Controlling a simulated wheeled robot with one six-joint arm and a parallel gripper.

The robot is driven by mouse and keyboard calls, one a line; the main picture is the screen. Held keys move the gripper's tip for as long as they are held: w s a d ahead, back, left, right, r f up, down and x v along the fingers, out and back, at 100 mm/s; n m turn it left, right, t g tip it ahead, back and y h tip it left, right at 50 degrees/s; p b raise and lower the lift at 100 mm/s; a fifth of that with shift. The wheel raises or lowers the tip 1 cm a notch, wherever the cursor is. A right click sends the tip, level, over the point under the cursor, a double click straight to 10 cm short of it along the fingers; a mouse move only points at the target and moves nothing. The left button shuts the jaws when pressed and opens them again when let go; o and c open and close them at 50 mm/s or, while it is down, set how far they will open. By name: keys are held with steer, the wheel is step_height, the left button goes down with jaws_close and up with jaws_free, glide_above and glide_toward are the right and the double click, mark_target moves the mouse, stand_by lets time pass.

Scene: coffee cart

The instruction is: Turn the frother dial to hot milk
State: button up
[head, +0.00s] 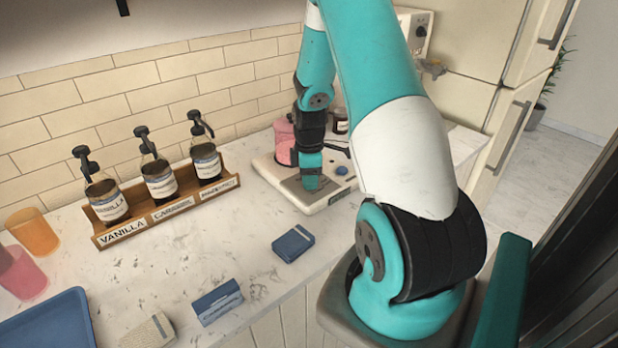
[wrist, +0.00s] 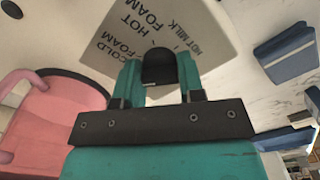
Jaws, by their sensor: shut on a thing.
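The frother is a pale base (head: 330,196) with a grey panel, on the counter against the tiled wall. In the wrist view its grey panel (wrist: 205,22) reads COLD FOAM, HOT FOAM and HOT MILK. The black dial (wrist: 158,68) stands on this panel between the two teal fingers of my gripper (wrist: 158,60), which is shut on it. HOT MILK is printed to the right of the dial in that view. I cannot tell which label the dial points to. In the head view my gripper (head: 311,180) reaches down onto the panel and hides the dial.
A pink pitcher (head: 284,142) stands at the frother's back left and shows large in the wrist view (wrist: 55,120). A wooden rack (head: 165,215) holds syrup bottles. Blue boxes (head: 293,244) lie in front.

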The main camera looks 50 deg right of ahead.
steer(key=m, duration=0.7)
steer(key=shift+w, duration=0.1)
steer(key=m, duration=0.4)
steer(key=shift+b, duration=0.3)
steer(key=m, duration=0.4)
steer(key=shift+m, duration=0.3)
steer(key=m, duration=0.3)
steer(key=shift+r+m, duration=0.1)
steer(key=shift+m, duration=0.2)
steer(key=m, duration=0.3)
steer(key=shift+m, duration=0.3)
steer(key=m, duration=0.6)
steer(key=o, duration=0.9)
steer(key=shift+o, duration=0.2)
